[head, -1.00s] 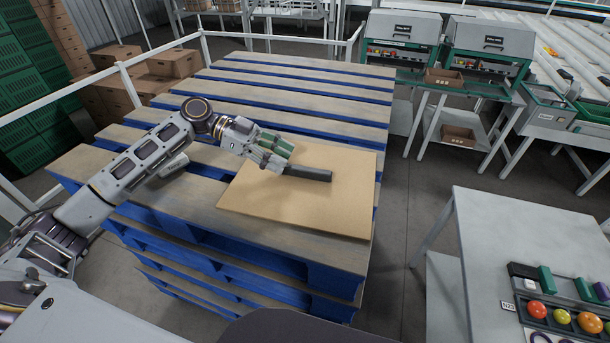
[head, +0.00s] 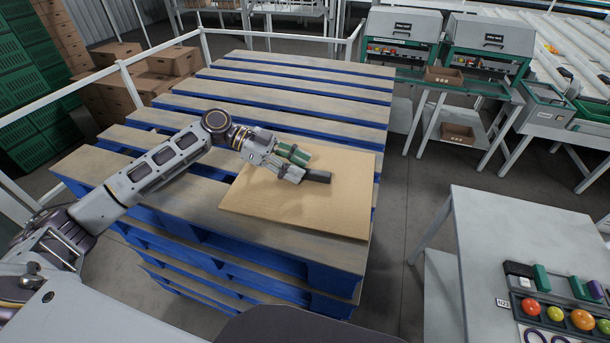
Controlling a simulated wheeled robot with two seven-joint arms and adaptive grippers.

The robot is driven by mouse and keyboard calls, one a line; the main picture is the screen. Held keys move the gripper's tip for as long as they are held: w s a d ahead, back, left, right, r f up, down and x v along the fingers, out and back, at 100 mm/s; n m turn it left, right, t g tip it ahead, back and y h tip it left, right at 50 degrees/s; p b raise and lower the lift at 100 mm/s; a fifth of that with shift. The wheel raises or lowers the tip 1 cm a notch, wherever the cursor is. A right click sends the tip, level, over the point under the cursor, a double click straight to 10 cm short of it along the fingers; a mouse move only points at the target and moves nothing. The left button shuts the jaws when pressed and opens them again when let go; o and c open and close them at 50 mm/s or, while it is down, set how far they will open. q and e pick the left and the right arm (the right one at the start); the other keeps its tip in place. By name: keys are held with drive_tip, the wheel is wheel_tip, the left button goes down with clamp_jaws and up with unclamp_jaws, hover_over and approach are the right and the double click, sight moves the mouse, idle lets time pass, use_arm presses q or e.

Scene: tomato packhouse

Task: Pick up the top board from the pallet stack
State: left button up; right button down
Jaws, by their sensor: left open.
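The top board (head: 335,210) is a flat tan panel lying on the near right corner of the blue pallet stack (head: 215,228). A short dark bar (head: 317,176) shows above the middle of the board, like a handle; I cannot tell how it is fixed. My left gripper (head: 302,166) is open over the board, its green and grey fingers at the left end of the bar. The fingers hide that end, and I cannot tell whether they touch it. My right gripper is not in view.
A grey table (head: 490,235) at right holds a tray of coloured tomatoes (head: 557,314). White railing (head: 128,85) runs behind and left of the pallets, with cardboard boxes (head: 168,60) and green crates (head: 30,125) beyond. Bare floor (head: 400,215) lies between pallets and table.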

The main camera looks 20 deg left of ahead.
use_arm(q)
drive_tip(key=shift+d+f, duration=0.1)
drive_tip(key=shift+d, duration=0.15)
drive_tip(key=shift+c, duration=0.2)
clamp_jaws()
